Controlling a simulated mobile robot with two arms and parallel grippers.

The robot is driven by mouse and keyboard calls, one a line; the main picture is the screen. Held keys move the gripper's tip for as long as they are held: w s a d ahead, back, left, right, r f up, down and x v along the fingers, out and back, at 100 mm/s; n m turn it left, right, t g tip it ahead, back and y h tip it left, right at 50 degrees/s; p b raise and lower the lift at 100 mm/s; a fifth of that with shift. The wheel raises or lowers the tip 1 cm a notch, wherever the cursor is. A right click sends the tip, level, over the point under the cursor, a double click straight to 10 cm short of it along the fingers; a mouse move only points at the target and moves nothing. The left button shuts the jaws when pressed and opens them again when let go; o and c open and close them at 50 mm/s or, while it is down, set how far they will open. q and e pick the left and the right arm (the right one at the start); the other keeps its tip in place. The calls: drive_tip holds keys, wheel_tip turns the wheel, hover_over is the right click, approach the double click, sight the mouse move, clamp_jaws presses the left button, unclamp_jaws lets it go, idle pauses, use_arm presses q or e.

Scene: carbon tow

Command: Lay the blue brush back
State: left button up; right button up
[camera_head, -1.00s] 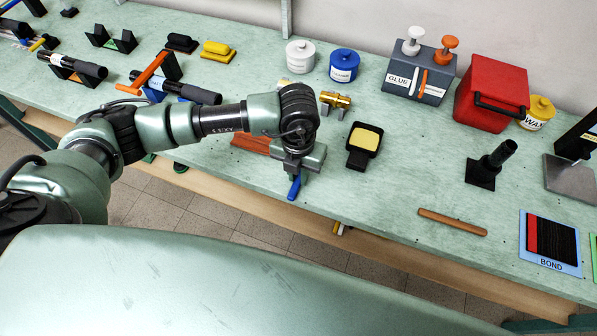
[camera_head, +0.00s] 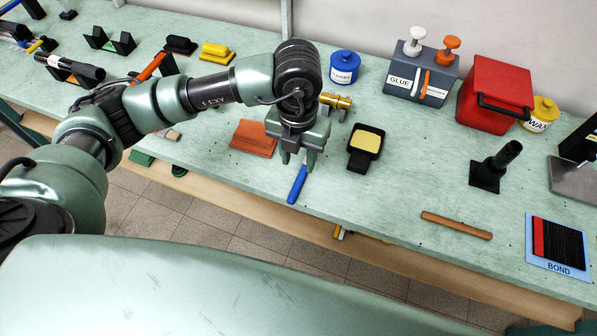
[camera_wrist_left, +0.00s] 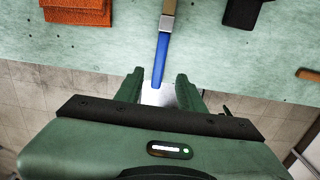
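The blue brush (camera_head: 297,184) lies on the green bench near its front edge, its handle pointing toward the edge. In the left wrist view the brush (camera_wrist_left: 161,60) shows a blue handle, a metal band and a tan end cut off by the top of the picture. My left gripper (camera_head: 299,160) is above the bench over the brush, with its fingers apart. In the left wrist view the open left gripper (camera_wrist_left: 160,80) has the handle's end in line between its fingertips, apparently below them and not gripped. My right gripper is not in view.
A rust-red pad (camera_head: 253,138) lies left of the brush, and a black holder with a yellow pad (camera_head: 367,141) stands to the right. A brown stick (camera_head: 456,225) lies farther right. A brass fitting (camera_head: 337,101) and a blue jar (camera_head: 344,67) stand behind.

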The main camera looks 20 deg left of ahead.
use_arm(q)
drive_tip(key=shift+r+b, duration=0.3)
drive_tip(key=shift+r, duration=1.8)
